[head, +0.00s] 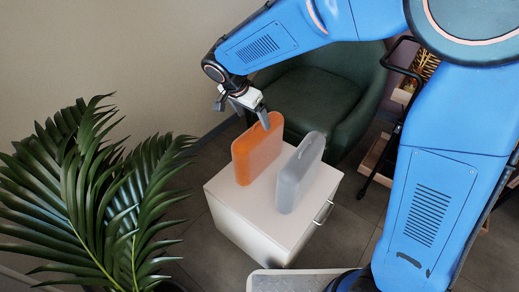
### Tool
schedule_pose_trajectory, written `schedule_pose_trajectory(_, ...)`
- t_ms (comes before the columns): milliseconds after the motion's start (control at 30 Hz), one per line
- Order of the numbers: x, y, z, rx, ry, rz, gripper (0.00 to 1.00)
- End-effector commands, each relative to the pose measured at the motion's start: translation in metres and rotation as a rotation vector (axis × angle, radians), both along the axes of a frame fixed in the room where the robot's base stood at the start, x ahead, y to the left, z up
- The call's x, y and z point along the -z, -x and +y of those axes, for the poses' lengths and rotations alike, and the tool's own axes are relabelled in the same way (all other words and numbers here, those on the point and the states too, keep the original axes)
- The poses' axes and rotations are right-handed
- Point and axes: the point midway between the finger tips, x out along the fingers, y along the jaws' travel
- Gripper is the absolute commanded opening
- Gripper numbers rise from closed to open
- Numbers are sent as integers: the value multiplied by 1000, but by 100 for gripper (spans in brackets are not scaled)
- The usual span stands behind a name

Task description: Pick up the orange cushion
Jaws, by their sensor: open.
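The orange cushion (257,154) stands upright on the white cabinet (262,216), toward its back left. A grey cushion (299,175) of similar shape stands upright to its right, a small gap apart. My gripper (243,113) is at the top edge of the orange cushion. It is open, with one finger in front of the cushion's upper right part and the other to the left, above the top edge. I cannot tell whether the fingers touch the cushion.
A potted palm (95,200) spreads over the left side, its leaves close to the cabinet. A green armchair (313,95) stands behind the cabinet. A dark trolley (388,125) with shelves is at the right. Part of a light grey surface (290,281) shows at the bottom.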

Motion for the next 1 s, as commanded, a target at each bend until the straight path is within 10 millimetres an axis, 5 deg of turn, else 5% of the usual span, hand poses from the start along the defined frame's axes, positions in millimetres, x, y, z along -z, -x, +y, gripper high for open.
schedule_pose_trajectory(300, 47, -15, -13, 1, 2, 3, 80)
schedule_pose_trajectory(633, 63, -20, -18, 0, 2, 1, 80)
schedule_pose_trajectory(1000, 102, -31, -32, 0, 1, 2, 80)
